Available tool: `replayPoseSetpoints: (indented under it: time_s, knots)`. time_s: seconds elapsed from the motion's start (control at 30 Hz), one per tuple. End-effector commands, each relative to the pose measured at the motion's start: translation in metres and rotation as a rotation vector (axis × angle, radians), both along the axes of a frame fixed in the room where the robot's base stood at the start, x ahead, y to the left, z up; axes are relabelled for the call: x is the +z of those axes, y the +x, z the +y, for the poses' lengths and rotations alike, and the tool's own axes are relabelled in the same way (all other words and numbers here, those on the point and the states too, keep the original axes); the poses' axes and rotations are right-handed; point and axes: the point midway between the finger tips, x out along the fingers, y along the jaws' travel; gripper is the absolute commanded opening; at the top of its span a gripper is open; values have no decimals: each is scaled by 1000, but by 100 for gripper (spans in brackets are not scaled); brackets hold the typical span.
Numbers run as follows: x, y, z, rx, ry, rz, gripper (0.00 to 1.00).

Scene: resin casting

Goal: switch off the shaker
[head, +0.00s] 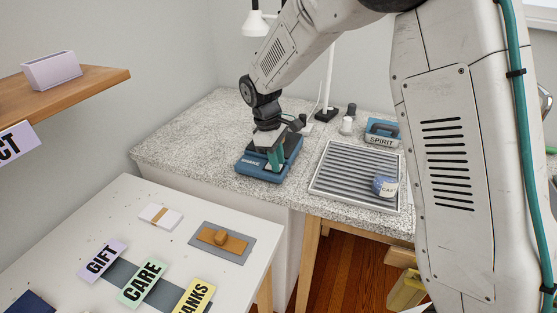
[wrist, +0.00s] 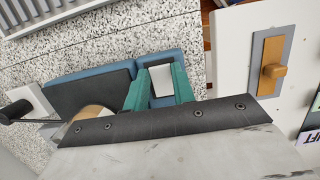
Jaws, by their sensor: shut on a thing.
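The shaker is a low blue box with a label on its front, on the speckled counter in the head view (head: 251,166). It also shows in the wrist view (wrist: 66,72), with a dark top plate. A tan round thing (wrist: 92,113) is partly hidden behind my gripper's dark edge.
Right of the shaker are a ridged grey tray (head: 340,173) with a labelled jar (head: 385,187) and a blue SPIRIT container (head: 382,133). The white table (head: 150,190) in front holds word cards and a wooden-handled tool (head: 221,240). A wooden shelf (head: 90,87) juts out at left.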

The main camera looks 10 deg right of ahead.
Motion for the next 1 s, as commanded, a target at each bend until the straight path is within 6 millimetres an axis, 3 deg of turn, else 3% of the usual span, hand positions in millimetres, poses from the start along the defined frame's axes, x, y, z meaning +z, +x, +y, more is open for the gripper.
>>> replayPoseSetpoints:
  time_s: [0.4, 0.43, 0.77, 1.0]
  knots:
    - [1, 2, 2, 0, -49, 28, 3]
    - [1, 2, 2, 0, -48, 27, 34]
    - [3, 2, 2, 0, -47, 27, 35]
    - [36, 8, 10, 0, -46, 25, 35]
